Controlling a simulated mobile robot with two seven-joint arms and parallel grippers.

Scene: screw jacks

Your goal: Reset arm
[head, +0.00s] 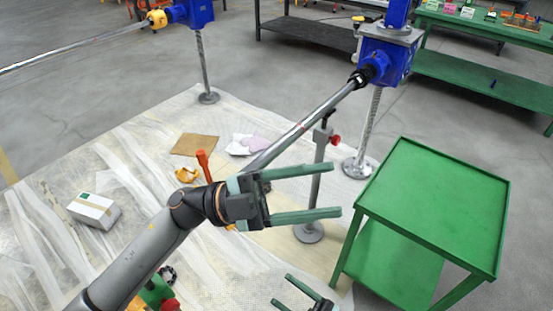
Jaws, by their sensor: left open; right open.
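My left gripper (333,190) is open and empty in the middle of the head view, its arm coming in from the lower left. Its two green fingers point right, towards the green table. It passes in front of a grey stand and the lower end of a long metal shaft (312,121). My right gripper (280,289) shows at the bottom edge, open with nothing between its fingers, and the rest of its arm is out of view. A blue screw jack (387,60) stands at the upper right, and another blue jack (196,12) is at the top left.
A green table (435,200) stands at the right, its top bare. A white box (94,209), a cardboard sheet (195,144) and crumpled paper (240,145) lie on plastic sheeting (130,160). A grey stand with a red knob (335,140) rises behind my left gripper.

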